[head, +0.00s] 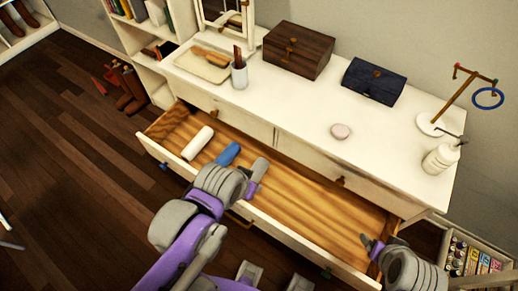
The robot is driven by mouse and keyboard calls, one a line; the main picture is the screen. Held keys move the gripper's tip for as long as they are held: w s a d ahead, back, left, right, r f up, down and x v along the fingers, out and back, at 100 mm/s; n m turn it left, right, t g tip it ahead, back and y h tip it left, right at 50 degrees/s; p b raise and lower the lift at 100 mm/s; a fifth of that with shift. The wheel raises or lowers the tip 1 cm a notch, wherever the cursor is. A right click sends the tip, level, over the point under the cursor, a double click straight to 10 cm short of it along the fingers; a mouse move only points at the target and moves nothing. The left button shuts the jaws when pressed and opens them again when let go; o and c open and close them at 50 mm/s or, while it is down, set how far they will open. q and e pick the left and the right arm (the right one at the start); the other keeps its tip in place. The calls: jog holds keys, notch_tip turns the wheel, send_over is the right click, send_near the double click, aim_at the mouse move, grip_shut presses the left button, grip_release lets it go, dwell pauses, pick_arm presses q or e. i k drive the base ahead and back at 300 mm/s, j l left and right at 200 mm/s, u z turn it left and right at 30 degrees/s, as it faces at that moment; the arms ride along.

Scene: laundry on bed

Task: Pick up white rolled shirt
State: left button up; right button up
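The white rolled shirt (197,142) lies in the left part of the open drawer (330,222), nearest the drawer's left end. A blue roll (227,153) lies just right of it. A grey rounded shape (259,167) is further right, beside my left gripper; I cannot tell if it is a roll or part of the gripper. My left gripper (251,184) is over the drawer, right of the white roll and apart from it. Its opening is unclear. My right gripper (371,245) is at the drawer's right end, its fingers apart and empty.
The drawer's middle and right are bare.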

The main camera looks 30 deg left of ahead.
aim_at(204, 136)
jog(key=k+j+u, duration=0.15)
jog(key=k, duration=0.25)
jog(key=k+j+u, duration=0.15)
jog(key=k+j, duration=0.25)
